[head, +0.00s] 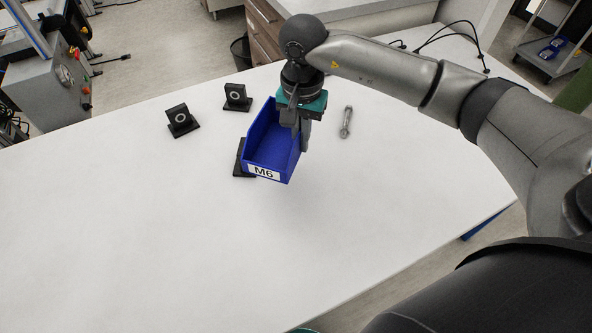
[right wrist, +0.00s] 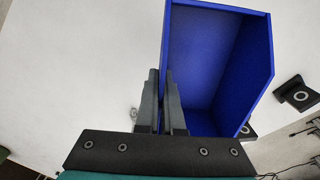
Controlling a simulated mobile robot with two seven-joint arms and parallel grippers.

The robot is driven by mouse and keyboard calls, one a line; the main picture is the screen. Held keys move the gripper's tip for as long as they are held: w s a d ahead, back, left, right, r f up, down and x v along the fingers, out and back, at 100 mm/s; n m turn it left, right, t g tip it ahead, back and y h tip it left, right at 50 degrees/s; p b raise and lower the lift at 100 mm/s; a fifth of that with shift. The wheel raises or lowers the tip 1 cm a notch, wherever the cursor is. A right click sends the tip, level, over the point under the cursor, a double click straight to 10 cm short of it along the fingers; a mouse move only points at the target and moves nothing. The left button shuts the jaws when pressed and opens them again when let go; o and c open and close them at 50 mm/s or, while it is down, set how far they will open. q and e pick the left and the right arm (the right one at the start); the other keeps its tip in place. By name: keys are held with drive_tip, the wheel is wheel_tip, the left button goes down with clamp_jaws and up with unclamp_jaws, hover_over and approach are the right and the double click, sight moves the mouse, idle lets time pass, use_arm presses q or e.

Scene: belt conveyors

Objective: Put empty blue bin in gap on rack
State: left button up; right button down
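The empty blue bin (head: 267,150), labelled M6 on its front, is held above the white table in the head view. My right gripper (head: 303,128) is shut on the bin's right side wall. In the right wrist view the bin (right wrist: 207,70) shows its bare inside, and the fingers of the right gripper (right wrist: 163,105) pinch the wall from both sides. The bin appears to hang slightly tilted, clear of the table. My left gripper is in neither view. No rack with a gap shows clearly in these views.
On the white table (head: 130,220) stand two black bracket parts (head: 181,121) and (head: 237,97); a third is partly hidden behind the bin. A metal bolt (head: 346,122) lies right of the gripper. The table's left and front areas are clear. A drawer cabinet (head: 275,35) stands behind.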

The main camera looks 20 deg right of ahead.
wheel_tip(320, 180, down, 12)
drive_tip(key=shift+f+b, duration=0.2)
drive_tip(key=shift+b, duration=0.2)
drive_tip(key=shift+f, duration=0.2)
drive_tip(key=c, duration=1)
unclamp_jaws()
drive_tip(key=shift+r, duration=0.1)
drive_tip(key=shift+c, duration=0.2)
